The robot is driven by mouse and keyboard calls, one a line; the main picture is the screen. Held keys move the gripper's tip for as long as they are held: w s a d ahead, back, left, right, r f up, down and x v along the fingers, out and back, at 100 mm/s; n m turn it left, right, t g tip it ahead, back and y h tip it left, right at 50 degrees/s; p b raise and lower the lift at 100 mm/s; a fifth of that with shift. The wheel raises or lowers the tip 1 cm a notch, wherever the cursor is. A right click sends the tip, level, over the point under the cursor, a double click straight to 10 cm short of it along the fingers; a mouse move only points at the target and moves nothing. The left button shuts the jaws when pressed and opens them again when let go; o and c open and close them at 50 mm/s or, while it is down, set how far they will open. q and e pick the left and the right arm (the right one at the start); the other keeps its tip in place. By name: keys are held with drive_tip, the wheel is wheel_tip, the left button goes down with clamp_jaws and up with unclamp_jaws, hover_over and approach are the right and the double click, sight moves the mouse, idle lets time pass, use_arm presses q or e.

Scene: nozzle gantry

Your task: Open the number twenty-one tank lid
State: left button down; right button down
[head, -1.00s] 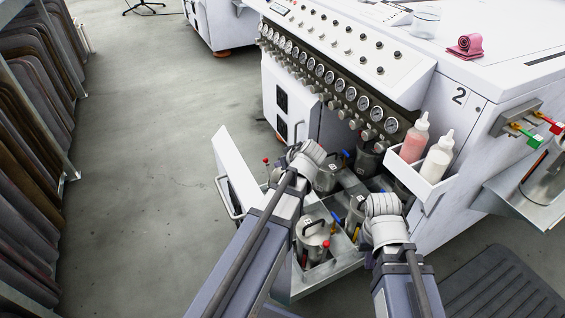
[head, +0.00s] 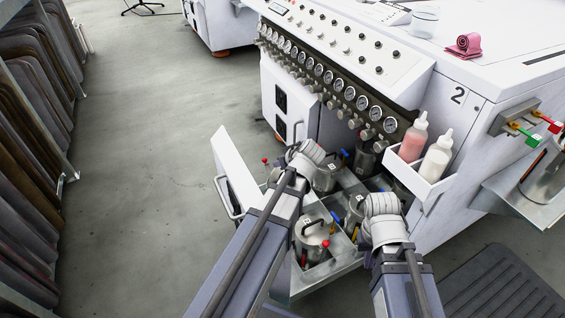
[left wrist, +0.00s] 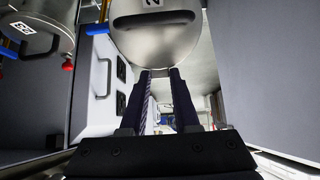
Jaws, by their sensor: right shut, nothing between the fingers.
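Several steel tanks with lid handles stand in the pulled-out drawer (head: 335,268). The front tank (head: 314,238) has a red knob; a tank farther back (head: 326,180) is partly covered by my left arm. In the left wrist view a lidded tank (left wrist: 155,42) with a black handle fills the top middle; its label is cut off at a digit 2. My left gripper (left wrist: 161,75) is open, its fingertips at or just below that tank's lower rim; contact is unclear. My right gripper (head: 362,213) is shut and empty, mostly hidden by its wrist among the tanks.
A second tank (left wrist: 38,28) with a red knob stands at left in the wrist view. The machine with a row of gauges (head: 345,95) is behind the drawer. A holder with two bottles (head: 420,172) juts out at right. The floor at left is clear.

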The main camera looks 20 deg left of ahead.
use_arm(q)
drive_tip(key=c, duration=0.6)
unclamp_jaws()
drive_tip(key=shift+c, duration=0.2)
drive_tip(key=shift+s+r, duration=0.1)
drive_tip(key=p+v, duration=0.5)
drive_tip(key=v, duration=0.3)
drive_tip(key=shift+s+d+p, duration=0.4)
drive_tip(key=shift+d, duration=0.05)
drive_tip(key=p+v, duration=0.5)
drive_tip(key=v, duration=0.2)
drive_tip(key=shift+s+d+r+p, duration=0.2)
drive_tip(key=shift+p, duration=0.1)
drive_tip(key=shift+c, duration=0.2)
